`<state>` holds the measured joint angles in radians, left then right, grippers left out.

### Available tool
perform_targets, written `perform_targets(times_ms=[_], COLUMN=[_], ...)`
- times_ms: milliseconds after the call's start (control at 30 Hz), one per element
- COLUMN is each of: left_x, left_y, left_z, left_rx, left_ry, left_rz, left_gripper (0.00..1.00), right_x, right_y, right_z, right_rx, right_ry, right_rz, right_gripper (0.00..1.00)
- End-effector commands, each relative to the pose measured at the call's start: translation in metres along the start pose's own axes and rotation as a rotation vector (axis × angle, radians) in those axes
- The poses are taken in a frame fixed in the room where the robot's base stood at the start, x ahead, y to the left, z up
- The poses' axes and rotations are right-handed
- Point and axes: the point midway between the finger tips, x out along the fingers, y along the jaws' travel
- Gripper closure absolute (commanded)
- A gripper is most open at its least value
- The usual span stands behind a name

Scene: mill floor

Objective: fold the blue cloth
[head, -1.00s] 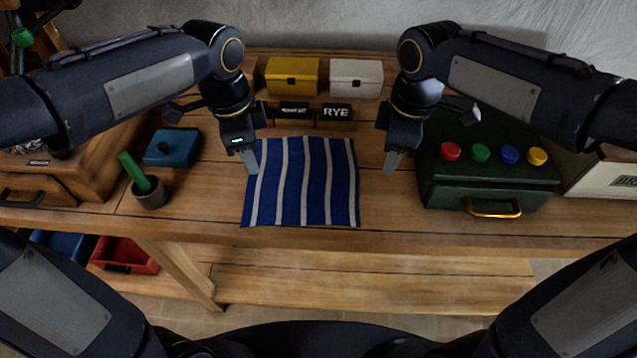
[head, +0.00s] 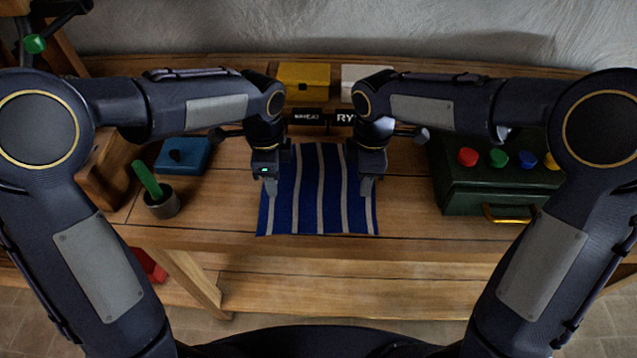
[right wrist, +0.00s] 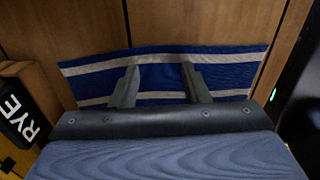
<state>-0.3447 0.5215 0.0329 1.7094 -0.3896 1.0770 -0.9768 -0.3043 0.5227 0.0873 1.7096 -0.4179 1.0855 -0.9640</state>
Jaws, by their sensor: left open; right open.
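The blue cloth (head: 320,205) with pale stripes lies flat and spread out on the wooden bench, near its front edge. My left gripper (head: 270,190) is over the cloth's left side, pointing down. My right gripper (head: 366,190) is over its right side. In the right wrist view the cloth (right wrist: 225,76) shows beyond and between the two parted fingers of my right gripper (right wrist: 160,75), with nothing held. Both grippers are open. I cannot tell whether the fingertips touch the cloth. The arms hide part of its far corners.
A dark green box (head: 490,185) with coloured knobs stands to the right. A blue box (head: 183,155) and a mortar (head: 163,204) with a green pestle stand to the left. Behind are a yellow box (head: 303,75), a white box (head: 362,74) and a RYE sign (head: 344,117).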

Motion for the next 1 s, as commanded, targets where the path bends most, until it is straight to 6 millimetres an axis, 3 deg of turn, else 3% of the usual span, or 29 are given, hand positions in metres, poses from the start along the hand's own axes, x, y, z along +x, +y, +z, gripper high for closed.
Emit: perform_targets(times_ms=[333,1000], left_x=[0.0058,0.0036], left_y=[0.0000,0.0003], left_z=[0.0002,0.0004], left_rx=[-0.001,-0.001], left_ry=[0.000,-0.001], left_rz=[0.000,0.002], left_gripper=[0.58,1.00], right_x=[0.0057,0.0035], right_y=[0.0000,-0.0002], right_z=[0.0002,0.0003], right_rx=[0.001,0.001], right_ry=[0.000,-0.001], right_rz=[0.000,-0.001], right_gripper=[0.58,1.00])
